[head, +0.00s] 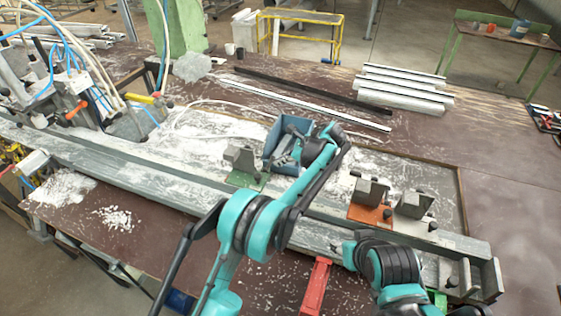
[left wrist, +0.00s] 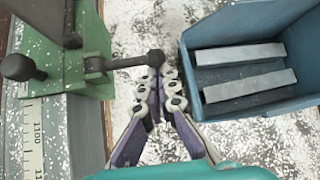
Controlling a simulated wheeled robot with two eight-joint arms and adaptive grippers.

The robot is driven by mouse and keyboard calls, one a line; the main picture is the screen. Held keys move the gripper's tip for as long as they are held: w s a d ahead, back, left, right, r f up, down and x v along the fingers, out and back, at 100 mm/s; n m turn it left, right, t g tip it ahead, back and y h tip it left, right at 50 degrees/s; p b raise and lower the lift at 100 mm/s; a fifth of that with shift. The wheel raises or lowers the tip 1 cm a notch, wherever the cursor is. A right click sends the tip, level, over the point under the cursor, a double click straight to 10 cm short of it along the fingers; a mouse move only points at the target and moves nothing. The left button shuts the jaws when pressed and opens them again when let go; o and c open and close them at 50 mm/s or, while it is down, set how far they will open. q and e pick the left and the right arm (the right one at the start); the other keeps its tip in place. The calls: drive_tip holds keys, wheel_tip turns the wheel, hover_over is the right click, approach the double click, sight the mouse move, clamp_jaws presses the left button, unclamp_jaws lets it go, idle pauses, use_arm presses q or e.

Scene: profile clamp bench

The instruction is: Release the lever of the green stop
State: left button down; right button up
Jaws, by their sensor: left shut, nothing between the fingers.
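The green stop (head: 245,177) sits on the long grey profile rail, with a grey upright block on its green base. In the left wrist view the stop (left wrist: 92,62) is at the upper left. Its dark lever (left wrist: 128,63) sticks out to the right and ends in a round knob. My left gripper (left wrist: 158,80) is shut and empty, its fingertips at the lever's knob; I cannot tell if they touch it. My right gripper is not visible.
The blue bin (left wrist: 187,85) stands close right of my left gripper, holding two grey bars. An orange stop (head: 371,214) and a grey stop (head: 412,205) are further right. White chips cover much of the bench. Aluminium profiles (head: 405,92) lie at the back.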

use_arm(q)
drive_tip(key=shift+r, duration=0.2)
drive_tip(key=r+n+t, duration=0.1)
drive_tip(key=t, duration=0.1)
drive_tip(key=s+r+n+t+h, duration=0.1)
drive_tip(key=r+t, duration=0.1)
drive_tip(key=s+r+n+t, duration=0.1)
drive_tip(key=t, duration=0.1)
drive_tip(key=shift+a+r+h, duration=0.2)
drive_tip(key=shift+a+h, duration=0.1)
drive_tip(key=shift+a, duration=0.1)
idle(0.5)
drive_tip(key=v, duration=1.2)
drive_tip(key=shift+s, duration=0.1)
idle(0.3)
